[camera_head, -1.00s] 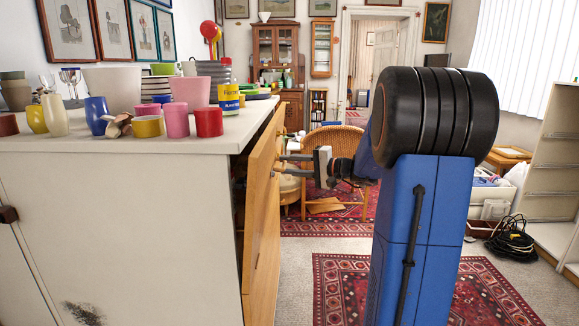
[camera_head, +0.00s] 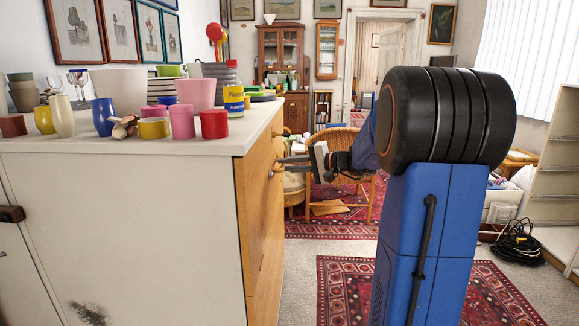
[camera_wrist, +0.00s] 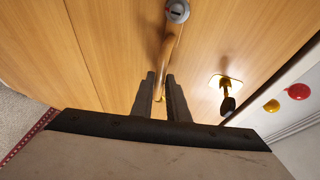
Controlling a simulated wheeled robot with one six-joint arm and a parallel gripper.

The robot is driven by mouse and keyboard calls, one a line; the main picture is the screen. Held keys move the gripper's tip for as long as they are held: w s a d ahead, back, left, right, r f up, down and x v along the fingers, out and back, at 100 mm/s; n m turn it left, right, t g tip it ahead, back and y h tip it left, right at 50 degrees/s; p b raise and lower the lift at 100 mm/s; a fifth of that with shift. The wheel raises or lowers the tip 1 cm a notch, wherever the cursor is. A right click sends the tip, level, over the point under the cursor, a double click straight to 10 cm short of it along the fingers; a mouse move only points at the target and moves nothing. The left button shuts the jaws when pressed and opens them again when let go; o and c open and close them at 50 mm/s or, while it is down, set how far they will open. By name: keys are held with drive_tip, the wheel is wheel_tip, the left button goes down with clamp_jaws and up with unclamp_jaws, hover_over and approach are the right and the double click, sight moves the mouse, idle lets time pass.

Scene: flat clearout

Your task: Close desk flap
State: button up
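The desk flap (camera_head: 262,205) is the wooden front on the right side of the white-topped desk (camera_head: 130,210). In the head view it stands upright, with no clear gap along its top edge. My gripper (camera_head: 280,166) is at the upper part of the flap, its fingertips at or very near the wood. In the wrist view the wood fills most of the picture, and my gripper (camera_wrist: 161,76) has its two fingers apart. A brass key plate with a dark key (camera_wrist: 228,104) is right of the fingers. A grey round lock (camera_wrist: 177,10) is above. Exact fingertip contact is unclear.
A wicker chair (camera_head: 340,140) stands behind my gripper. Coiled black cable (camera_head: 517,243) lies at right.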

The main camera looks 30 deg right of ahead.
drive_tip(key=shift+o, duration=1.2)
drive_tip(key=shift+a, duration=0.1)
drive_tip(key=v, duration=1.7)
drive_tip(key=shift+s+f, duration=0.1)
drive_tip(key=shift+s, duration=0.05)
